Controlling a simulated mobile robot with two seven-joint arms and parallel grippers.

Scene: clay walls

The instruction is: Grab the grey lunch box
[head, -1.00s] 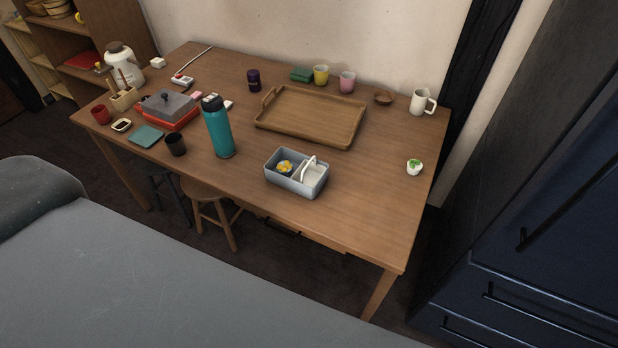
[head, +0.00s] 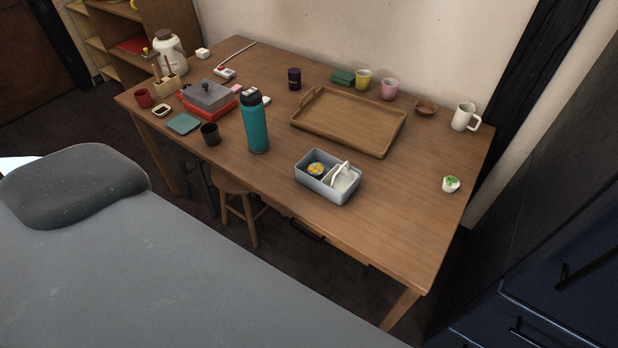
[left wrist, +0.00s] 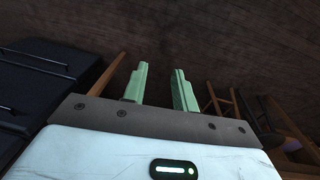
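The grey lunch box (head: 318,187) stands open on the wooden table, near its front edge and right of the middle. It has two compartments. The left one holds a yellow item (head: 317,169), and the right one holds a white piece with an arched handle (head: 344,177). My left gripper (left wrist: 160,84) shows in the left wrist view with its two pale green fingers apart and nothing between them. It points at the dark floor, with wooden legs to the side, away from the lunch box. Neither gripper shows in the head view, and my right gripper is out of sight.
A teal bottle (head: 255,124) stands left of the lunch box. A wooden tray (head: 376,148) lies behind it. A white mug (head: 463,117) and a small plant pot (head: 451,184) are at the right. A stool (head: 232,187) is under the front edge.

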